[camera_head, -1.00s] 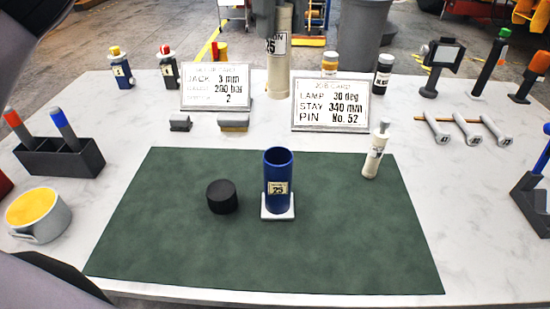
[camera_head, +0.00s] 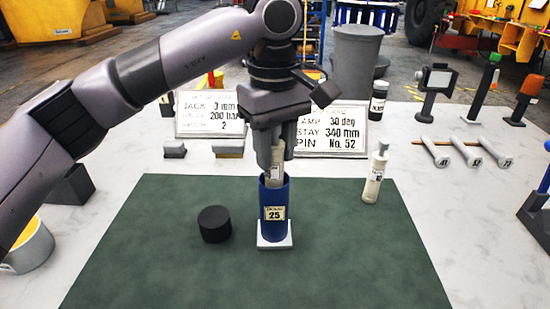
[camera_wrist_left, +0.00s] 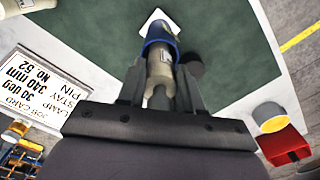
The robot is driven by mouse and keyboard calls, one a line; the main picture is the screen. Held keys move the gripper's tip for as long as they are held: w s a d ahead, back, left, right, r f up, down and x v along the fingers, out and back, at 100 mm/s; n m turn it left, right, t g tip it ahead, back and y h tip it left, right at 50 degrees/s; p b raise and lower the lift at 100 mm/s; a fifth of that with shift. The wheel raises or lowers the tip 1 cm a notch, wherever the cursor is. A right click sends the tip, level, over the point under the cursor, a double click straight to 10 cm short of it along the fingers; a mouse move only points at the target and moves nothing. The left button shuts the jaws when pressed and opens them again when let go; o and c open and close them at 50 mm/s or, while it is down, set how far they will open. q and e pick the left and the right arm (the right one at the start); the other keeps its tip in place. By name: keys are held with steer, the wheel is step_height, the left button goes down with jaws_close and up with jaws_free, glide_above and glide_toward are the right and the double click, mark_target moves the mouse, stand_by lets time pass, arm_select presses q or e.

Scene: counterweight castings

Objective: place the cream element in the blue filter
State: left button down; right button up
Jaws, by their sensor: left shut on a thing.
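The blue filter (camera_head: 274,225), labelled 25, stands upright on a small white base (camera_head: 276,245) on the green mat (camera_head: 350,255). My left gripper (camera_head: 275,155) is directly above it, shut on the upright cream element (camera_head: 275,174). The element's lower end is within the filter's mouth; how deep it reaches is hidden by the blue wall. In the left wrist view the blue rim (camera_wrist_left: 153,42) surrounds the cream element (camera_wrist_left: 160,68) between the fingers. My right gripper is not in view.
A black round cap (camera_head: 214,224) lies left of the filter. A cream bottle-shaped piece (camera_head: 374,177) stands at the mat's right. Two sign cards (camera_head: 335,128) and grey blocks (camera_head: 230,149) are behind. The mat's front is clear.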

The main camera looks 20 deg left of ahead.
mark_target(275, 165)
arm_select(q)
step_height(275, 165, down, 2)
steer(key=shift+f, duration=0.1)
steer(key=shift+f+b, duration=0.45)
steer(key=shift+f, duration=0.15)
steer(key=c, duration=0.8)
jaws_free()
steer(key=shift+o, duration=0.2)
steer(key=shift+r+p, duration=0.45)
steer(key=shift+r, duration=0.15)
step_height(275, 165, up, 12)
steer(key=shift+r+p, duration=0.1)
steer(key=shift+p, duration=0.55)
